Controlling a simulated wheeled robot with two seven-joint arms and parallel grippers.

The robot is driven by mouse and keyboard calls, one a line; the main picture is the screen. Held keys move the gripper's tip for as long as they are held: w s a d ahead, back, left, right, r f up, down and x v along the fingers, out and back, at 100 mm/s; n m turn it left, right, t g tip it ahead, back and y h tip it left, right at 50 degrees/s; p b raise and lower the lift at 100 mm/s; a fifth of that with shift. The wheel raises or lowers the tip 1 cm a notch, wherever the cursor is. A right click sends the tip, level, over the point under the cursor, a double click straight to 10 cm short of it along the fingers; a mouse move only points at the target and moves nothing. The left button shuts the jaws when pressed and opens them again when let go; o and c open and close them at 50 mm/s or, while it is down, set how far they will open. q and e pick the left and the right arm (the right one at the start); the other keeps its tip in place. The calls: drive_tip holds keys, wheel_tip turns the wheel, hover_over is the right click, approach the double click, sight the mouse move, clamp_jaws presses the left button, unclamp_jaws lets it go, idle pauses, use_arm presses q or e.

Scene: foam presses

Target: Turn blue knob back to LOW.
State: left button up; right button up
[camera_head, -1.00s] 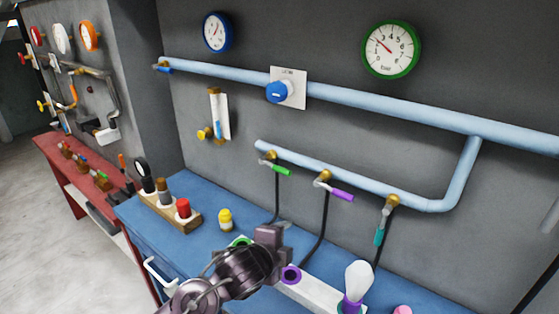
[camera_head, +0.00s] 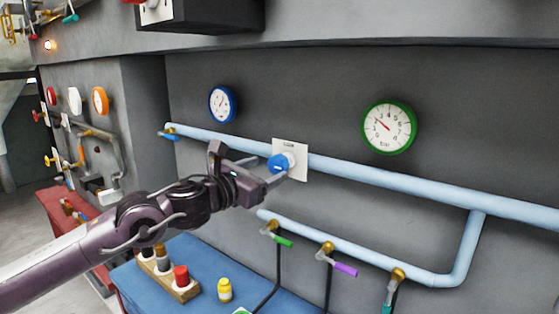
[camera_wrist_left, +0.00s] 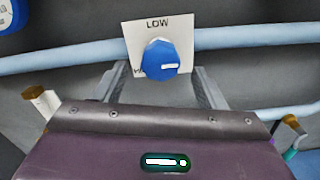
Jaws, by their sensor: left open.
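The blue knob (camera_head: 279,163) sits on a white plate (camera_head: 299,150) fixed across the light-blue pipe. In the left wrist view the knob (camera_wrist_left: 160,59) shows a white mark pointing to the right. My left gripper (camera_head: 272,166) is open at the knob. In the left wrist view its fingers (camera_wrist_left: 160,85) lie on either side of the knob, with gaps showing. I cannot tell whether either finger touches it. My right gripper is not in view.
A blue-rimmed gauge (camera_head: 222,104) and a green-rimmed gauge (camera_head: 389,127) hang above the pipe (camera_head: 400,182). Below are valves with green (camera_head: 284,241), purple (camera_head: 345,269) and teal handles. A blue bench (camera_head: 205,255) holds a wooden block with capped pieces and a yellow bottle (camera_head: 224,289).

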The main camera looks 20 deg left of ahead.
sight(274, 165)
use_arm(q)
drive_tip(key=p+x, duration=0.2)
drive_tip(key=x, duration=0.2)
drive_tip(key=shift+w+d+r, duration=0.1)
drive_tip(key=shift+w+r, duration=0.05)
drive_tip(key=shift+w, duration=0.1)
drive_tip(key=shift+w+d, duration=0.25)
drive_tip(key=shift+w, duration=0.35)
drive_tip(key=shift+f, duration=0.2)
drive_tip(key=shift+c, duration=0.8)
drive_tip(key=c, duration=0.8)
drive_tip(key=shift+c, duration=0.2)
